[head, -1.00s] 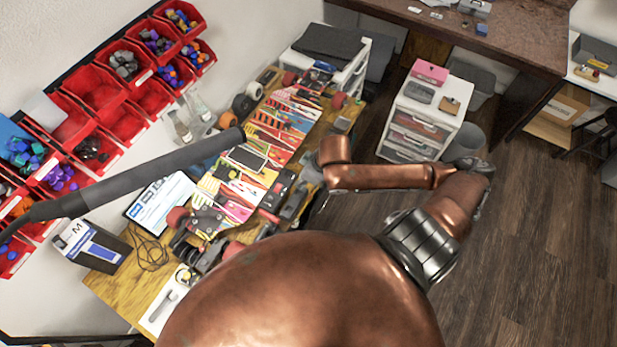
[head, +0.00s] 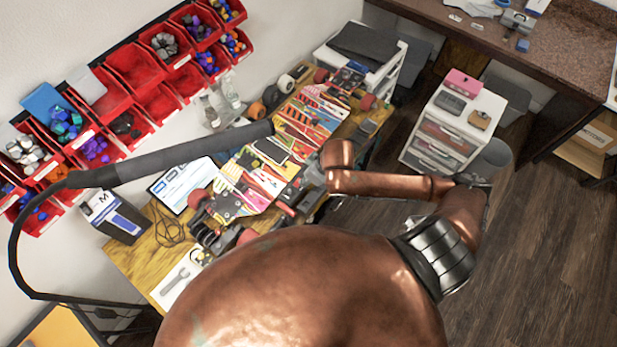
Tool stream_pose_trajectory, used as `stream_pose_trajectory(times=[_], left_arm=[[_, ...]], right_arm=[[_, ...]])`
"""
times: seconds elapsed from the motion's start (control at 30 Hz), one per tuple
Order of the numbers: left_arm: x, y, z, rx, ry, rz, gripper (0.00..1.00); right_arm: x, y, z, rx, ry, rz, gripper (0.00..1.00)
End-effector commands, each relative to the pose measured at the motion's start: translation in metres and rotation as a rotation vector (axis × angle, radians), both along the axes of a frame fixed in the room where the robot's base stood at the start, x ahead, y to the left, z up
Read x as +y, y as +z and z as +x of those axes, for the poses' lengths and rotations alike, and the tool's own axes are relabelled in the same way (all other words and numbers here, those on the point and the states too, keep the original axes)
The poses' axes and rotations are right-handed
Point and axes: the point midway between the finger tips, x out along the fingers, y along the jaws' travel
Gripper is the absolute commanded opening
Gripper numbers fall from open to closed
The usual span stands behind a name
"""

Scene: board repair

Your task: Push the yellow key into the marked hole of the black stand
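I cannot make out the yellow key or the black stand with its marked hole; the tools on the workbench (head: 150,257) are small and partly covered by my copper arm. That arm comes up from the bottom and bends at the right. Its far end is above the bench's right edge. No gripper fingers show on it. My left gripper is not in view.
A thick dark hose (head: 165,160) crosses above the cluttered bench. Red bins (head: 133,65) line the wall. A tablet (head: 185,187) and a box (head: 112,217) stand at the left. A white drawer unit (head: 440,135) stands right, beside open wooden floor (head: 540,240).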

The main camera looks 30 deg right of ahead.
Motion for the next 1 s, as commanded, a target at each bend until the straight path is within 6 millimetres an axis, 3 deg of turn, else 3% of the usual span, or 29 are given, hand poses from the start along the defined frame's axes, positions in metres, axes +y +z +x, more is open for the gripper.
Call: stream_pose_trajectory(times=[1.0], left_arm=[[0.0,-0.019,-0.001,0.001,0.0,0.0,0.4]], right_arm=[[0.0,-0.053,0.0,0.0,0.0,0.0,0.0]])
